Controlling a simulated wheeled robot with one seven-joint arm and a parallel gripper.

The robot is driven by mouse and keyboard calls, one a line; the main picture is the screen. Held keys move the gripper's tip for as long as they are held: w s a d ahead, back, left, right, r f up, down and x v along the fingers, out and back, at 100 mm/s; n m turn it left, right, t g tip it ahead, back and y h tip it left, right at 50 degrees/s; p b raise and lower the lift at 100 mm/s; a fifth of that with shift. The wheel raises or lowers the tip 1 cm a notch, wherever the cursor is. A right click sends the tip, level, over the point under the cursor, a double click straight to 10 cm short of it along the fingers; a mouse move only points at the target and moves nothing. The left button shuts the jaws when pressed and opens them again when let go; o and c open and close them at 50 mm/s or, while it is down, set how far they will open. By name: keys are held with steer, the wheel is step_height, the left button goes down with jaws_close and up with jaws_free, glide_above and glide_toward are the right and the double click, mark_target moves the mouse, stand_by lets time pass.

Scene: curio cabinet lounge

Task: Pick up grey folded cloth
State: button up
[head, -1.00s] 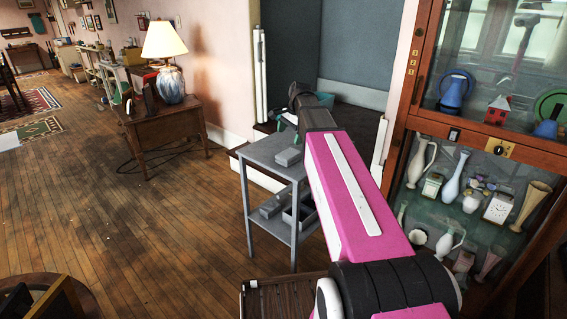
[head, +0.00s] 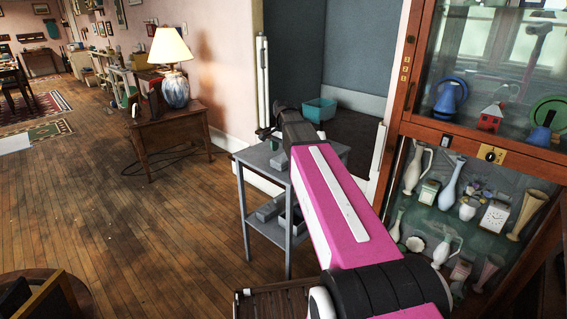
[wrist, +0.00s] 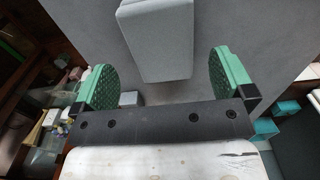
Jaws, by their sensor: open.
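A pale grey folded cloth (wrist: 155,40) with rounded edges lies on the dark grey top of a cart (wrist: 250,25) in the wrist view. Its near part reaches between my gripper's two green fingers (wrist: 163,78). The fingers are wide apart, one on each side, with clear gaps to the cloth. Nothing is held. In the head view my gripper (head: 271,143) is over the grey cart's top (head: 249,159), mostly hidden by my pink arm.
Grey blocks or boxes (head: 268,211) lie on the cart's lower shelf. A teal bin (head: 320,109) stands behind the cart. A glass cabinet (head: 475,150) full of vases stands close on the right. A lamp table (head: 165,125) is at left; the wooden floor between is open.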

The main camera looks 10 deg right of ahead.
mark_target(284, 157)
steer(key=shift+w+f, duration=0.1)
steer(key=shift+f, duration=2.25)
steer(key=c, duration=1)
steer(key=shift+r, duration=0.15)
steer(key=shift+r, duration=0.45)
steer(key=r, duration=0.3)
steer(key=shift+a+r, duration=0.2)
steer(key=shift+a, duration=0.15)
steer(key=a+r, duration=0.2)
steer(key=a, duration=0.1)
steer(key=s+a+r, duration=0.1)
steer(key=a+r, duration=0.1)
steer(key=a, duration=0.2)
steer(key=a+r, duration=0.2)
steer(key=a, duration=0.2)
steer(key=shift+s+r, duration=0.25)
steer(key=shift+s, duration=0.05)
